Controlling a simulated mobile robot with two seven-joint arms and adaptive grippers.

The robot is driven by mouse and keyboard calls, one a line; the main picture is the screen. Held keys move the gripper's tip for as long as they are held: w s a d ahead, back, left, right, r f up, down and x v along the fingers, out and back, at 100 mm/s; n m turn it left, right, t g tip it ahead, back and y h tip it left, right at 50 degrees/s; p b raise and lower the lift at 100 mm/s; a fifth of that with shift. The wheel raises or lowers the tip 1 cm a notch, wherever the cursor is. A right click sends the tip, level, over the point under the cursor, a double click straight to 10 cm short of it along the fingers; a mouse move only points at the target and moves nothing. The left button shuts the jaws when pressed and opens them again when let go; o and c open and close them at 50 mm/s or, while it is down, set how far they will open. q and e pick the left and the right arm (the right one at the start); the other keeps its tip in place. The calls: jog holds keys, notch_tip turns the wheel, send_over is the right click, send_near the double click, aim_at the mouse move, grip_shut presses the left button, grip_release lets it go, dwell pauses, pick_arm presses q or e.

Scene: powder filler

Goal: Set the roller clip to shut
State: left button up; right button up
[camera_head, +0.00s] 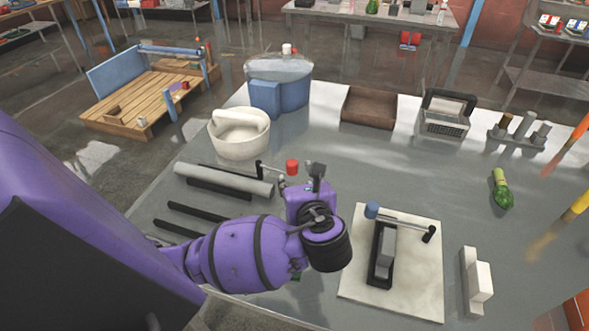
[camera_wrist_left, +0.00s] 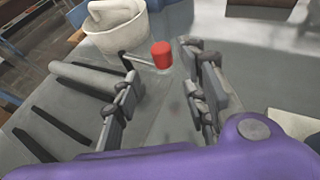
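A grey roller (camera_head: 222,179) lies on the table left of my left gripper, with dark bars beside it. I cannot tell for certain whether this is the roller clip. In the left wrist view the red knob (camera_wrist_left: 161,55) stands ahead of and between the two fingers, apart from them. My left gripper (camera_head: 300,184) is open and empty, and its fingers show apart in the left wrist view (camera_wrist_left: 166,98). My left wrist hides part of the table. My right gripper is not in view.
A pale board (camera_head: 410,290) bears a black frame and a lever with a blue knob (camera_head: 372,210). The table's middle is clear.

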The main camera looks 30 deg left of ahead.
aim_at(292, 170)
pick_arm(q)
jog(key=x, duration=0.7)
jog(key=shift+w+a, duration=0.15)
jog(key=shift+w, duration=0.1)
grip_shut()
